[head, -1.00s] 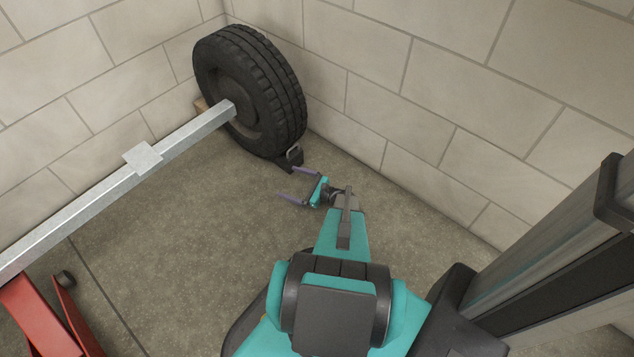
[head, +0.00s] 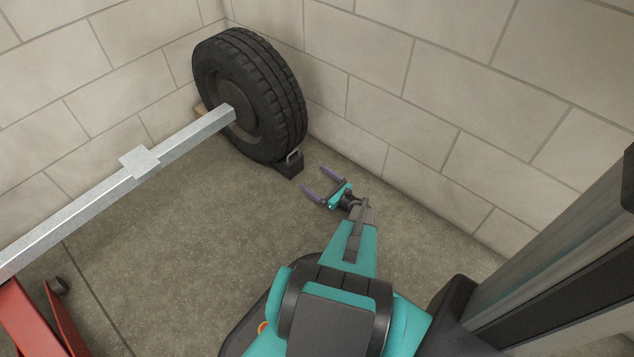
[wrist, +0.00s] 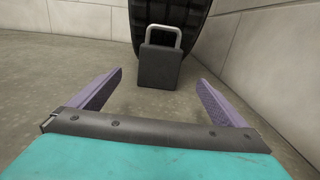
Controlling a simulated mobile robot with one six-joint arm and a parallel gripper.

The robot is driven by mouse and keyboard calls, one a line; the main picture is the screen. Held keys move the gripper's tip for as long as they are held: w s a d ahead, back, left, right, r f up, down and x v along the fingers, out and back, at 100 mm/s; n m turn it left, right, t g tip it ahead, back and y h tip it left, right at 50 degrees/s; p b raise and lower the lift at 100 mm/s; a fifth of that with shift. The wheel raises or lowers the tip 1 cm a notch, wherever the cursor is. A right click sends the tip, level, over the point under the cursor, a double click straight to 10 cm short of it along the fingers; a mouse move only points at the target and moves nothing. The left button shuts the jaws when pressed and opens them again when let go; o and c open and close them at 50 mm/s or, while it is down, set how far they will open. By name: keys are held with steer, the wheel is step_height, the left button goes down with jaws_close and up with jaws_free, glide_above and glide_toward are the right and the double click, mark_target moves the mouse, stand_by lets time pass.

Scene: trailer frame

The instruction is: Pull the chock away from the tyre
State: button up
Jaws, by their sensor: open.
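The black chock (head: 289,168) sits on the floor against the near lower side of the tyre (head: 270,95). A light metal handle (head: 294,155) stands up from it. In the wrist view the chock (wrist: 160,66) is ahead of me and centred between my fingers, with the handle (wrist: 164,30) on top and the tyre (wrist: 204,18) right behind it. My gripper (head: 314,180) is open and empty, its purple fingers pointing toward the chock with a gap of bare floor between. It also shows in the wrist view (wrist: 159,88).
A grey metal beam (head: 100,192) runs from the wheel hub to the lower left, ending by a red stand (head: 35,318). A tan block (head: 201,108) shows behind the tyre. Block walls (head: 400,90) rise behind and right. The floor (head: 190,240) in front is clear.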

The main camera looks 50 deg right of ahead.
mark_target(297, 166)
steer(key=w+b, duration=0.1)
steer(key=w, duration=0.2)
steer(key=w+b, duration=0.1)
steer(key=w, duration=0.3)
steer(key=w+b, duration=0.1)
steer(key=w, duration=0.3)
steer(key=shift+w+d+f, duration=0.1)
steer(key=shift+d+f, duration=0.05)
steer(key=shift+d, duration=0.25)
steer(key=shift+w+b, duration=0.45)
steer(key=shift+w, duration=0.45)
steer(key=c, duration=1.9)
steer(key=shift+c, duration=0.2)
steer(key=shift+s, duration=0.15)
